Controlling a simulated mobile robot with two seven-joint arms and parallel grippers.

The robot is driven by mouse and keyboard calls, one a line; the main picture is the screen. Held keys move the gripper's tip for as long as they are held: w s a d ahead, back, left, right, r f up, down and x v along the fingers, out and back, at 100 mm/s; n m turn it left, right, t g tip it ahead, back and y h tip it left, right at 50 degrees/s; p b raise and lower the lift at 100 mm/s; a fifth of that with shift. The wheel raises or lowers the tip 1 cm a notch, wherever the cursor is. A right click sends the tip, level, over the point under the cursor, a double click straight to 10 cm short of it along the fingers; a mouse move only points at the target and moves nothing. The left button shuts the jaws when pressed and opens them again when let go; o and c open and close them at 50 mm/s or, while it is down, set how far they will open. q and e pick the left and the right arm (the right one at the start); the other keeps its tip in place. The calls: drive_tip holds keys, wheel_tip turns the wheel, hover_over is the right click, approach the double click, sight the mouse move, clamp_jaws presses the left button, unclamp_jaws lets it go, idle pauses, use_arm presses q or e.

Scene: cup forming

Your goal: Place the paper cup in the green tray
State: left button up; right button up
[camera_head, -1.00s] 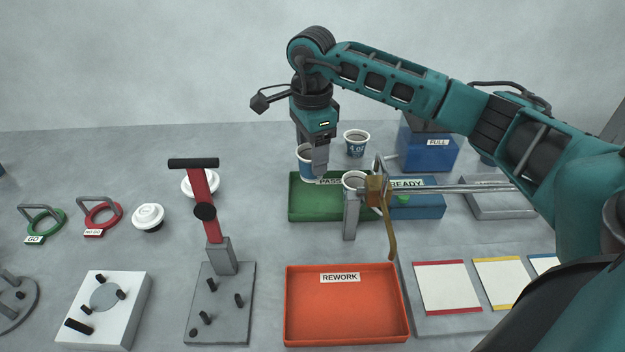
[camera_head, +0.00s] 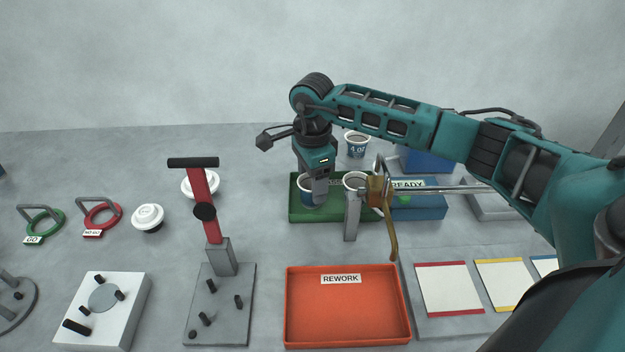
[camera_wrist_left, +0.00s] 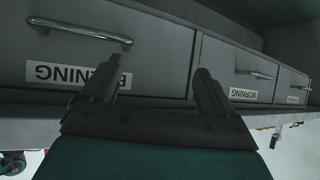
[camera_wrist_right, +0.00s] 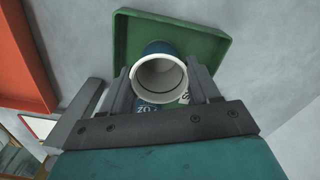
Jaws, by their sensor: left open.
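The paper cup (camera_head: 306,193) is blue and white and upright, low inside the green tray (camera_head: 296,214). My right gripper (camera_head: 317,190) is around it, with one finger inside or in front of its near side. In the right wrist view the cup (camera_wrist_right: 160,78) sits between the two fingers, its open mouth facing the camera, over the tray (camera_wrist_right: 222,26). Whether its base touches the tray floor is hidden. The tray's label is mostly covered. My left gripper (camera_wrist_left: 152,85) is open and empty, facing drawer fronts; it is outside the head view.
A cup (camera_head: 355,181) sits at a metal stand with a brass lever (camera_head: 390,225), right beside my gripper. Another cup (camera_head: 357,147) stands behind. The blue READY tray (camera_head: 428,207) is to the right. The orange REWORK tray (camera_head: 347,309) is in front, empty.

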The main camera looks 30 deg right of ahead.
drive_tip(key=o, duration=0.4)
drive_tip(key=shift+o, duration=0.2)
wheel_tip(320, 180, up, 12)
drive_tip(key=shift+r, duration=0.2)
idle(0.6)
